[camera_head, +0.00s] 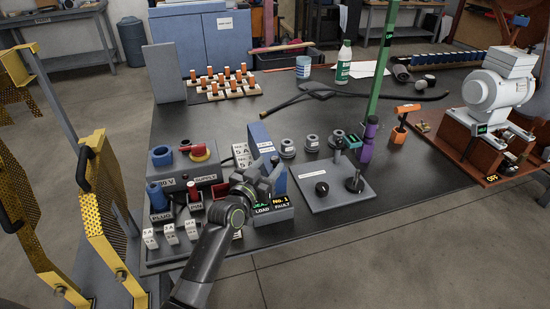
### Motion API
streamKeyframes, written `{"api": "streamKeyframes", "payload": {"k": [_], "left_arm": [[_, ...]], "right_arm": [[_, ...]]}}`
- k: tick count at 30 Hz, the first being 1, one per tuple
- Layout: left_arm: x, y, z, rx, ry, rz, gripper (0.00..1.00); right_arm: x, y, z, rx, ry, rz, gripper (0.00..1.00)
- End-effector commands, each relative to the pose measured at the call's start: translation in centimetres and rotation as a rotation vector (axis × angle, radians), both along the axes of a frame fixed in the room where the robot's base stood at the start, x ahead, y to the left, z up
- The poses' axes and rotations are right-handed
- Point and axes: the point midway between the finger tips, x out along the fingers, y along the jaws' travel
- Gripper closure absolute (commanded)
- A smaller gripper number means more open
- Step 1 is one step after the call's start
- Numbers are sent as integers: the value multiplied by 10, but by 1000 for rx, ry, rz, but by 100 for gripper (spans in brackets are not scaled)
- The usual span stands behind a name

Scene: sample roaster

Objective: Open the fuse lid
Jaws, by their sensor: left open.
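My left gripper (262,181) is over the fuse and supply panel, close to a blue-grey upright piece (259,134) with a white label. Its jaws are open, and I see nothing held between them. I take the upright piece to be the fuse lid or part of its housing, but the gripper hides its lower part and I cannot tell how far the lid is open. A small box with lit lettering (271,205), reading LOAD and FAULT, sits just below the gripper. I cannot tell whether the fingers touch anything. My right gripper is not in view.
A grey supply box (175,182) with a red and yellow knob stands left of the gripper. A grey plate (326,196) with black knobs lies to the right. A green post (383,65) rises behind it. White-labelled blocks (170,233) stand at the table's front edge.

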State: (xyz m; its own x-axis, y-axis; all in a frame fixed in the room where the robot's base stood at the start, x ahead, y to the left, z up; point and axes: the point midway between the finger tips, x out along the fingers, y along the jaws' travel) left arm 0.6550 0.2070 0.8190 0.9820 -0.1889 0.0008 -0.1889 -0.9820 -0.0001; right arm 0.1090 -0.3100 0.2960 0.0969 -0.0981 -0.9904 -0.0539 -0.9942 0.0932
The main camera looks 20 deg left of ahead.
Motion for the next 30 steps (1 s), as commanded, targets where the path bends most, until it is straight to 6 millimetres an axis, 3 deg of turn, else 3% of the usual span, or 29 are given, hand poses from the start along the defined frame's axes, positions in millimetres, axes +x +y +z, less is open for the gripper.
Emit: {"api": "streamKeyframes", "payload": {"k": [3, 9, 21, 30], "left_arm": [[19, -4, 1, 0, 1, -1, 55], [38, -7, 0, 0, 1, 0, 55], [44, -8, 0, 0, 1, 0, 55], [43, -8, 0, 0, 1, 0, 92]], "right_arm": [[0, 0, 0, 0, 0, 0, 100], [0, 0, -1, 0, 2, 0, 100], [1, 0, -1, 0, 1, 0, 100], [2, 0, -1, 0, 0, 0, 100]]}}
